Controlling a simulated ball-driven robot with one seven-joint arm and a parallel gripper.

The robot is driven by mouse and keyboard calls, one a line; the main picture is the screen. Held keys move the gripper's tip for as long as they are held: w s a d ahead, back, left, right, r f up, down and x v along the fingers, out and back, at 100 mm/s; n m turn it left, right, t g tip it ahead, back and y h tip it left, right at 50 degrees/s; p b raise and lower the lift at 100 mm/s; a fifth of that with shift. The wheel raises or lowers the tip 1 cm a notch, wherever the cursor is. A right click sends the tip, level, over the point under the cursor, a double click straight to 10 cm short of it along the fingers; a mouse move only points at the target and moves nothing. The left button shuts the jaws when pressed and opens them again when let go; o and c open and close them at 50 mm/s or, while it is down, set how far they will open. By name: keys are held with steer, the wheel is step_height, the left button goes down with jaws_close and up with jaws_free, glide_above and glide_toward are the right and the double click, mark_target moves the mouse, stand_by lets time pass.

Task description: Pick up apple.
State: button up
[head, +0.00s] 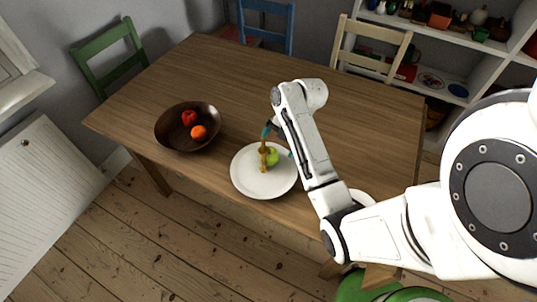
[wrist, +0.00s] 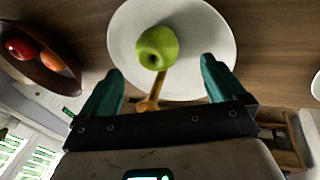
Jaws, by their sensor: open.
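A green apple (head: 273,158) is on the white plate (head: 243,180) near the front edge of the wooden table. In the wrist view the apple (wrist: 157,47) shows whole, between and beyond the fingertips. My gripper (head: 279,142) is over the plate, close to the apple. In the wrist view the teal fingers of my gripper (wrist: 162,70) are spread wide with nothing between them touching. A brown wooden-looking object (head: 263,160) is beside the apple; in the wrist view it (wrist: 152,95) reaches from the apple towards the gripper.
A dark bowl (head: 165,136) with a red fruit (head: 189,118) and an orange one (head: 198,132) stands left of the plate. Another white plate (head: 362,198) is partly hidden by my arm. Chairs in green (head: 106,56), blue (head: 266,10) and cream (head: 375,47) stand around the table.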

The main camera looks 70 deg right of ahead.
mark_target(271, 152)
steer(key=shift+w+p+x, duration=0.15)
steer(key=shift+p+x, duration=0.15)
steer(key=shift+x, duration=1.1)
steer(key=shift+w+p+x, duration=0.1)
steer(key=shift+p+x, duration=0.15)
steer(key=shift+x, duration=1.2)
steer(key=shift+r, duration=0.1)
steer(key=shift+c, duration=0.4)
steer(key=c, duration=1.1)
steer(key=shift+r, duration=0.15)
